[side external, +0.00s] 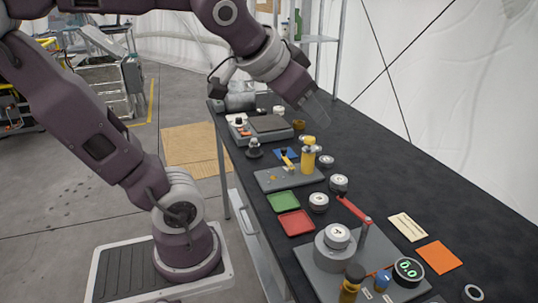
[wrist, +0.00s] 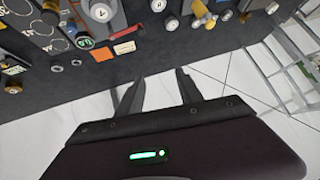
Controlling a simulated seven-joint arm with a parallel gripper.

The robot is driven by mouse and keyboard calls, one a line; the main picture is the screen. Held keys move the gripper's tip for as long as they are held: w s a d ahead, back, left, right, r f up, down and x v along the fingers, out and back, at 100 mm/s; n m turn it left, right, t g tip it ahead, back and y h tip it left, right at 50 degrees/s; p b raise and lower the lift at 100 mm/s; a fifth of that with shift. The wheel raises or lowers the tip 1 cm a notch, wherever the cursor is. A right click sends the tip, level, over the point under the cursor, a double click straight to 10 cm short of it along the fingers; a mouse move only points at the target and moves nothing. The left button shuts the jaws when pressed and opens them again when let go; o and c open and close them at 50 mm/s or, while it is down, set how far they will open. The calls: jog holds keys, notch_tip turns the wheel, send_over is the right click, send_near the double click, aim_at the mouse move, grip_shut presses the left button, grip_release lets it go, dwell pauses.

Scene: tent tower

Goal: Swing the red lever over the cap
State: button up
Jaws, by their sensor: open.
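The red lever (side external: 352,208) sits on top of a short post on a grey base plate (side external: 320,265). It points away from the post toward the back of the table, beside the cap and not over it. The cap (side external: 338,235) is a round, pale-topped piece on a wide grey cylinder. In the wrist view the cap (wrist: 102,13) and the red lever (wrist: 124,32) show at the upper left. My gripper (side external: 318,108) is open and empty, high above the far part of the table. Its two fingers also show in the wrist view (wrist: 159,78), touching nothing.
An orange card (side external: 436,257) and a cream card (side external: 408,226) lie right of the plate. A green display dial (side external: 408,270) stands on its front right. Red (side external: 296,222) and green (side external: 283,201) trays lie to the left. A yellow-valve fixture (side external: 308,160) stands farther back.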

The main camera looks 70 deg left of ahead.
jog(key=s+d+f+m+g+h, duration=0.1)
jog(key=s+d+f+g+h, duration=0.1)
jog(key=s+d, duration=0.5)
jog(key=s+f+h, duration=0.1)
jog(key=s, duration=0.2)
jog(key=shift+d+f+g, duration=0.2)
jog(key=shift+f+g, duration=0.1)
jog(key=shift+g, duration=0.1)
jog(key=shift+c, duration=0.2)
